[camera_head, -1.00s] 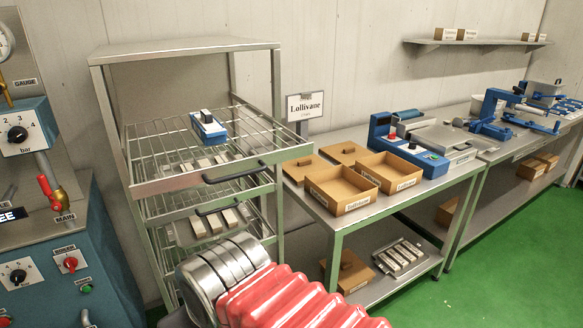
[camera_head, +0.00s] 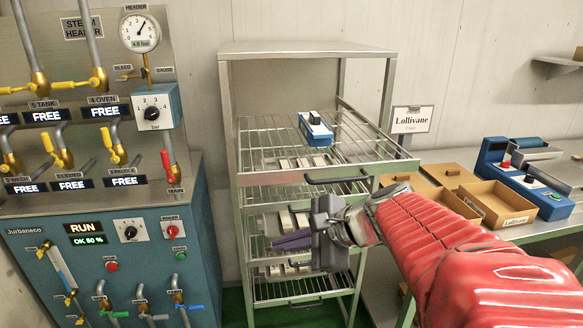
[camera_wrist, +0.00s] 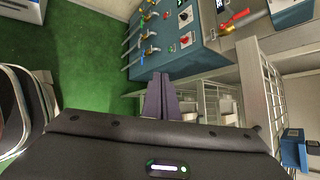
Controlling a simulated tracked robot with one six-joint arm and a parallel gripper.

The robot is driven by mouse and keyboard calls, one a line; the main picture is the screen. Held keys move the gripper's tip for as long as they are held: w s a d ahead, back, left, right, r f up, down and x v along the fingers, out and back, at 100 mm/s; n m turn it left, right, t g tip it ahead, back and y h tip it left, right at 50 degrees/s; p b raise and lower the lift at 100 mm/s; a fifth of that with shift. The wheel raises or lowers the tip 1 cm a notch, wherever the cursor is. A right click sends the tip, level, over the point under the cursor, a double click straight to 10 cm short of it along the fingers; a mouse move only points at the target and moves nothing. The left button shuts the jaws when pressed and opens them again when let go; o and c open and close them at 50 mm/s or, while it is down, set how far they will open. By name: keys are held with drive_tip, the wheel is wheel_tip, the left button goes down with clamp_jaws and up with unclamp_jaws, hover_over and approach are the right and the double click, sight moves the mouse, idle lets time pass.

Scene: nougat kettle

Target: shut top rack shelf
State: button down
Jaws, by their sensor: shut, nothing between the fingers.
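The top rack shelf (camera_head: 270,178) is a wire shelf with a metal front rail and a black handle (camera_head: 338,175). It is drawn out of the grey metal rack (camera_head: 305,48), and its front corner juts out to the right. A blue and white device (camera_head: 315,130) sits on it with several small pale blocks below. My gripper (camera_head: 278,243) is shut and empty, in front of the rack and below the top handle, by the lower shelves. Its purple-grey fingers show in the wrist view (camera_wrist: 160,90), where wire shelving (camera_wrist: 270,105) stands at the right.
A blue steam cabinet (camera_head: 110,255) with valves and gauges stands left of the rack. A table with open cardboard boxes (camera_head: 497,203) and a blue machine (camera_head: 530,190) stands at the right. Green floor (camera_wrist: 80,75) is clear in the wrist view.

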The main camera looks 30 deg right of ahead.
drive_tip(key=s+d+r+m+t+h, duration=0.2)
drive_tip(key=s+d+m+h, duration=0.1)
drive_tip(key=d+m, duration=0.3)
drive_tip(key=s+d+r+m+t+h, duration=0.2)
drive_tip(key=s+d+m+t+h, duration=0.1)
drive_tip(key=d, duration=0.8)
drive_tip(key=s+d+r+m+t+h, duration=0.2)
drive_tip(key=s+d+m+t+h, duration=0.1)
drive_tip(key=s+d+m, duration=0.3)
drive_tip(key=d+m+h, duration=0.1)
drive_tip(key=d+m, duration=0.1)
drive_tip(key=m, duration=0.1)
drive_tip(key=shift+d+r+m+h, duration=0.15)
drive_tip(key=shift+d+m+h, duration=0.15)
drive_tip(key=shift+w, duration=0.1)
drive_tip(key=x, duration=1.4)
drive_tip(key=shift+w+r, duration=0.1)
drive_tip(key=shift+r, duration=0.05)
